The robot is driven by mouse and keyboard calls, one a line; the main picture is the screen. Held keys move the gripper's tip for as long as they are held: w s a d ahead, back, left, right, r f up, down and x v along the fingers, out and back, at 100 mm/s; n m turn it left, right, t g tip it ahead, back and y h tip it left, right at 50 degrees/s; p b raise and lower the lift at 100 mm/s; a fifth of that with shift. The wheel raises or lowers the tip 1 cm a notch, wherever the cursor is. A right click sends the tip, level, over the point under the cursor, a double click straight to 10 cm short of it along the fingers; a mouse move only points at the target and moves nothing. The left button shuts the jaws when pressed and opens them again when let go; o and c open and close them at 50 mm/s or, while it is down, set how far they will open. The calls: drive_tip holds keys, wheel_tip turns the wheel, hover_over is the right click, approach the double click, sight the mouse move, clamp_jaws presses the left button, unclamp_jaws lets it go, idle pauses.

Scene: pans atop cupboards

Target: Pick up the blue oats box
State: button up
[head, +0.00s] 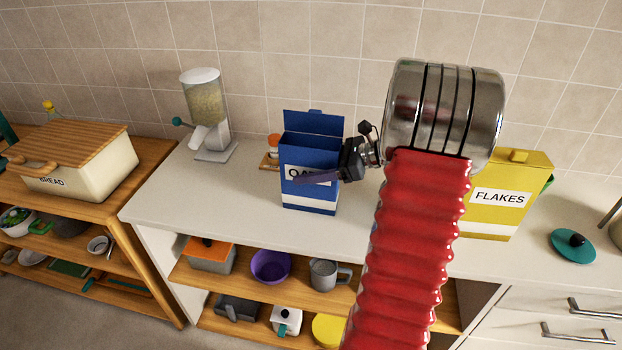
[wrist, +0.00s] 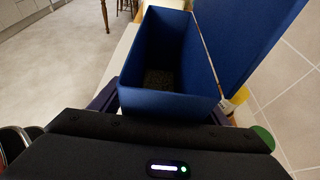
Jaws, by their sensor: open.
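The blue oats box (head: 312,190) stands upright on the white countertop with its lid flap raised at the back. Its label is partly covered by my gripper. My gripper (head: 318,178) is open and reaches in from the right at the box's front, a dark finger crossing the label. In the wrist view the open-topped blue box (wrist: 168,68) is right ahead, with dark contents at its bottom. Parts of my dark fingers (wrist: 165,108) show at both sides of the box's near end. I cannot tell whether they touch it.
A yellow flakes box (head: 500,215) stands to the right, with a teal lid (head: 573,246) beyond it. A cereal dispenser (head: 207,110) stands to the left. A small jar (head: 273,147) is close behind the oats box. The countertop (head: 180,200) is clear left of the box.

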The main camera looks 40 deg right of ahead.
drive_tip(key=shift+c, duration=0.2)
idle(0.3)
drive_tip(key=c, duration=1.5)
wheel_tip(320, 180, up, 18)
drive_tip(key=shift+r, duration=0.1)
idle(0.5)
